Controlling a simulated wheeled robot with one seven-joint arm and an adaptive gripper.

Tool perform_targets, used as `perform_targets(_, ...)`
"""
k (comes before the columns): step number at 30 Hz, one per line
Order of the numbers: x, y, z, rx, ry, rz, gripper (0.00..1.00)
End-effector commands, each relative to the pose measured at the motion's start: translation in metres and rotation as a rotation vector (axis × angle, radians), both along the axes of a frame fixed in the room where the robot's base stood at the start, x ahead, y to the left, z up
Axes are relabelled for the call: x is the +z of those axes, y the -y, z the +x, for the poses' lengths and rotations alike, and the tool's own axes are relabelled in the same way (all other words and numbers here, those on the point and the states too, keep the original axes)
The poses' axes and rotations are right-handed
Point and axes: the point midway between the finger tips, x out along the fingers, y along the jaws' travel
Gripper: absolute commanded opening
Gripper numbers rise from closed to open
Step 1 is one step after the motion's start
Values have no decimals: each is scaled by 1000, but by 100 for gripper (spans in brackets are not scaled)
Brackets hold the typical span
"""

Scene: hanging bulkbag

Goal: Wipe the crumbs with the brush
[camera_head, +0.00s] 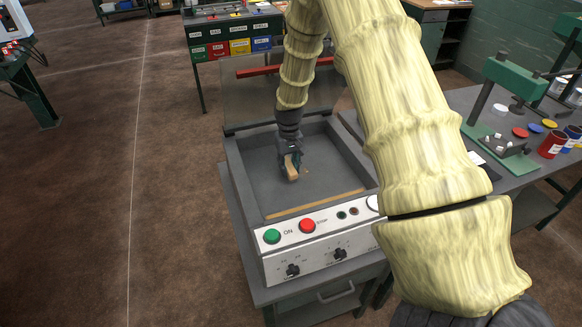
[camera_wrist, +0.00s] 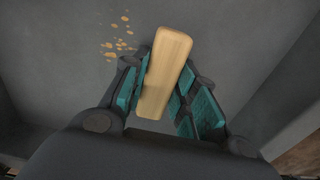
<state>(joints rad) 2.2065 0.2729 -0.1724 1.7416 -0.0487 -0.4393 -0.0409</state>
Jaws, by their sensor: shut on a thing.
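My gripper (camera_head: 287,153) is inside the grey tray of the machine (camera_head: 237,178) and is shut on a wooden brush (camera_head: 292,168). In the wrist view the brush's pale wooden body (camera_wrist: 166,72) stands between the teal finger pads, tilted a little to the right at its far end. Its bristles are hidden. Crumbs (camera_wrist: 121,37) lie as a scatter of tan flakes on the grey surface, left of the brush and apart from it. In the head view only a small speck of crumbs (camera_head: 306,171) shows beside the brush.
A tan wooden strip (camera_head: 315,204) lies along the tray's front. Raised walls ring the tray. A front panel has a green button (camera_head: 272,236), a red button (camera_head: 307,226) and knobs. A raised clear lid with a red bar (camera_head: 258,71) stands behind. A cluttered bench (camera_head: 500,165) is at right.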

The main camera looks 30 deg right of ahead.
Motion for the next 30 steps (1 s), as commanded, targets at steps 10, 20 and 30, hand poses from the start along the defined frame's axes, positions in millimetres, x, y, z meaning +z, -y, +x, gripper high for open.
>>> perform_targets(10, 0, 10, 2, -2, 0, 0, 9)
perform_targets(20, 0, 31, -3, -1, -1, 0, 9)
perform_targets(30, 0, 42, -5, -1, 0, 0, 9)
